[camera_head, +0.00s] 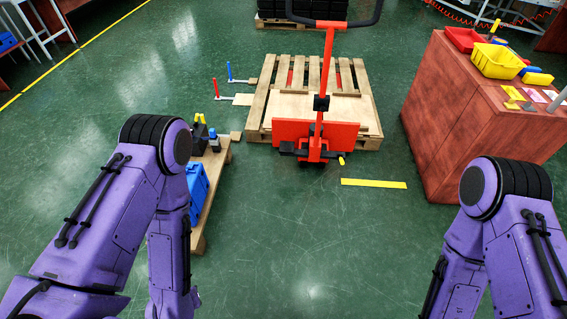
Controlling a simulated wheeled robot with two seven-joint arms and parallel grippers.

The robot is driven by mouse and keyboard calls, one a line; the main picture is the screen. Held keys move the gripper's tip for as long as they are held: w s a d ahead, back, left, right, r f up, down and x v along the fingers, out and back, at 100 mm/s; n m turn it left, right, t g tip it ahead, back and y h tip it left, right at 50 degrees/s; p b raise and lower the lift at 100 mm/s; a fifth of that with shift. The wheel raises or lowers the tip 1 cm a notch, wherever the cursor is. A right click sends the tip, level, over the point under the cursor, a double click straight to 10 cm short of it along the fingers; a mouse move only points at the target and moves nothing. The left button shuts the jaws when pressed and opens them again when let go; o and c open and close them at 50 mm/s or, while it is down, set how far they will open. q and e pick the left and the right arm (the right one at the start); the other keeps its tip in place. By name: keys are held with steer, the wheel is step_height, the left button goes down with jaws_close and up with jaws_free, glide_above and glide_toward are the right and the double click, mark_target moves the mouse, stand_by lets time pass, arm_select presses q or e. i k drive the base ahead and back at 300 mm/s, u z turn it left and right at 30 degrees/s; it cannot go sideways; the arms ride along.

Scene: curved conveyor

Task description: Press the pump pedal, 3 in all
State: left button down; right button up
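A red pallet jack (318,140) stands ahead of me at the near edge of a wooden pallet (368,112). Its red shaft rises upright to a black handle at the top of the picture. Low on its near side, a black foot piece sticks out to the left and a small yellow-tipped piece (341,159) sticks out to the right. I cannot tell for sure which of them is the pump pedal. My two purple arms come in at the lower left and lower right, well apart from the jack. Both grippers are out of the picture below.
A low wooden board with a blue crate (197,190) lies at the left. A yellow floor strip (374,183) lies right of the jack. The green floor in front is clear.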

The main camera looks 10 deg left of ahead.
mark_target(285, 146)
steer(key=z, duration=0.95)
steer(key=i, duration=2.6)
steer(key=u, duration=1.4)
steer(key=i, duration=0.7)
steer(key=u, duration=0.75)
